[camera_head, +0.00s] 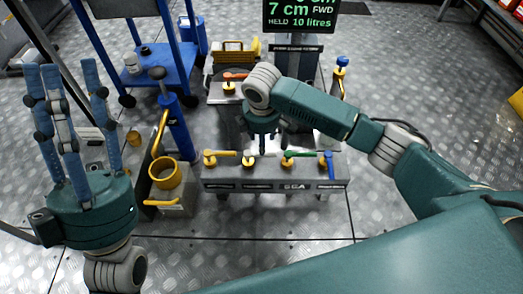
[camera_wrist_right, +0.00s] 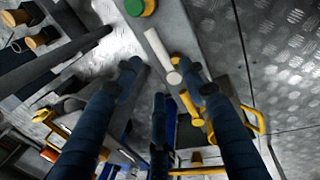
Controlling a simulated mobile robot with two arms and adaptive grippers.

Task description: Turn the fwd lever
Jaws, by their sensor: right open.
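A grey valve bench (camera_head: 275,179) carries a row of levers: yellow (camera_head: 219,153), white (camera_head: 252,160), green (camera_head: 302,154) and blue (camera_head: 329,163). The labels on its front are too small to read, so I cannot tell which lever is fwd. My right gripper (camera_head: 265,143) is open, fingers down, over the row near the white lever. In the right wrist view its spread fingers (camera_wrist_right: 165,80) are around the white lever (camera_wrist_right: 161,50) and the yellow lever (camera_wrist_right: 190,105), with no visible grip. My left gripper (camera_head: 62,77) is open and empty, fingers up, at the left.
A display (camera_head: 300,15) reads 7 cm FWD and HELD 10 litres. A red-orange lever (camera_head: 234,76) sits behind the row. A blue cart (camera_head: 155,68) stands at the back left. A blue pump with a yellow cup (camera_head: 166,174) stands left of the bench. The floor in front is clear.

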